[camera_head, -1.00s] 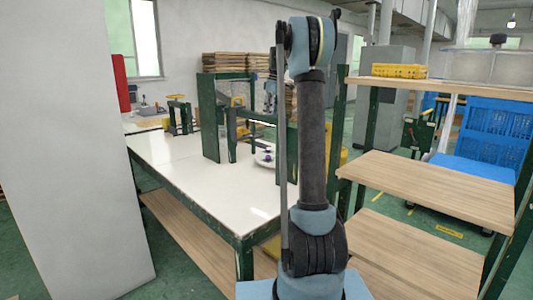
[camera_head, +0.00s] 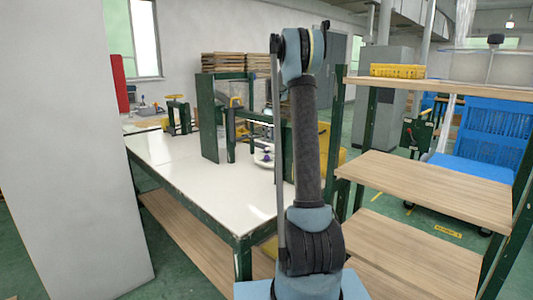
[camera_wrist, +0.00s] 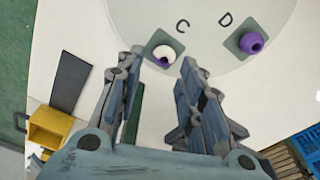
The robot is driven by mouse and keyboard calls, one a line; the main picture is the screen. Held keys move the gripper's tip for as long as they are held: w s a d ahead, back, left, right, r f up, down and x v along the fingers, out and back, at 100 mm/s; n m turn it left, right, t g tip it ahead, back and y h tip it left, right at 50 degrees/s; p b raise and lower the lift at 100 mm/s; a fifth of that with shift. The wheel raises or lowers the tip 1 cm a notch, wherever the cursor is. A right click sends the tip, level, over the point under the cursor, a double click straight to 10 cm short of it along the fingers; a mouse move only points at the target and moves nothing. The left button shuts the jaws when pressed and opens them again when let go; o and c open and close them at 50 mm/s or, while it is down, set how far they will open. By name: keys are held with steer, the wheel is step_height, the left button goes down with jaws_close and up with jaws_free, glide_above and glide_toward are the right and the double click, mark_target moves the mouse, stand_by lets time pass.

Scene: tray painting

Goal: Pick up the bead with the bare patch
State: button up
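In the wrist view, a bead (camera_wrist: 163,55) sits on a grey-green square pad beside the letter C. It shows a large whitish patch with purple at its edge. A second bead (camera_wrist: 251,43), purple where seen, sits on a pad by the letter D. Both pads are on a pale round tray (camera_wrist: 206,58). My gripper (camera_wrist: 160,58) is open and empty, with its fingertips to either side of the C bead in the picture; I cannot tell its height above it. In the head view, the tray (camera_head: 262,160) shows small beyond my arm, with purple on it.
The white table (camera_head: 190,170) has clear room at its near end. A green frame (camera_head: 209,118) stands by the tray. A yellow bin (camera_wrist: 50,128) and a dark flat strip (camera_wrist: 70,82) lie left in the wrist view. Wooden shelves (camera_head: 425,187) stand right of my arm.

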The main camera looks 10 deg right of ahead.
mark_target(266, 152)
steer(key=shift+a+f, duration=0.25)
steer(key=shift+f, duration=1.15)
steer(key=shift+a+f, duration=0.2)
steer(key=shift+f, duration=1.2)
steer(key=c, duration=0.5)
